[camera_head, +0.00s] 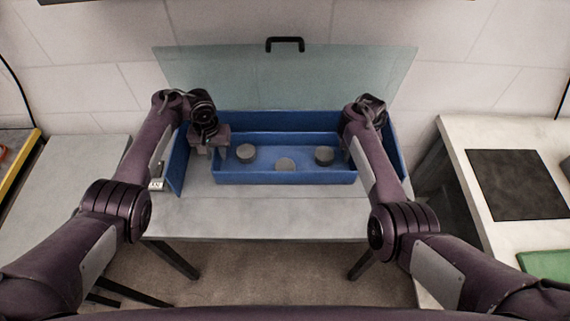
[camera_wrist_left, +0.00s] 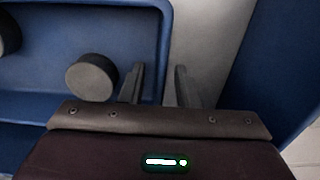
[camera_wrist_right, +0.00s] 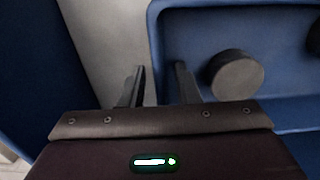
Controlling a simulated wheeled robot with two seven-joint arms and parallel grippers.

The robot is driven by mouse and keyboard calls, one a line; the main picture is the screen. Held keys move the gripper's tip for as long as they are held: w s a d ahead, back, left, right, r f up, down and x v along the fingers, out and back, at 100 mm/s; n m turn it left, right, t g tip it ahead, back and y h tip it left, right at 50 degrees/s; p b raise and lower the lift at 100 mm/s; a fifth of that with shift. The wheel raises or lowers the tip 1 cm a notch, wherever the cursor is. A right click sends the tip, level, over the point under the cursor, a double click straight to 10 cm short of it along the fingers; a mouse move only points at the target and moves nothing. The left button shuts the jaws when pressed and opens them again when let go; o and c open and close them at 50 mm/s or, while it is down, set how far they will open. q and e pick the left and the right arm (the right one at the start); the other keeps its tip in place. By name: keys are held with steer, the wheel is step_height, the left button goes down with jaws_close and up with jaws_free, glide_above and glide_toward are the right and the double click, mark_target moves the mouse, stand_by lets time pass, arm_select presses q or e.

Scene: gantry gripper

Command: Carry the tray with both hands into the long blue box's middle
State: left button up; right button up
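The blue tray (camera_head: 285,179) is shallow and level, with three grey round pieces (camera_head: 245,152) in it. It stands on a grey surface, between the side walls of the long blue box (camera_head: 176,165), whose back wall is behind it. My left gripper (camera_head: 220,152) is at the tray's left end. In the left wrist view its fingers (camera_wrist_left: 159,85) are apart, on either side of the tray's end rim. My right gripper (camera_wrist_right: 160,85) is at the right end, its fingers likewise apart around the rim; in the head view my right arm hides it.
A clear greenish panel (camera_head: 230,75) with a black handle (camera_head: 285,43) stands up behind the box. The grey table (camera_head: 260,218) has free room in front. A side table at right bears a dark mat (camera_head: 515,184) and a green item (camera_head: 545,264).

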step_height(320, 180, up, 8)
steer(key=shift+f, duration=0.25)
arm_select(q)
step_height(320, 180, up, 11)
stand_by(0.6)
steer(key=shift+s+f, duration=0.1)
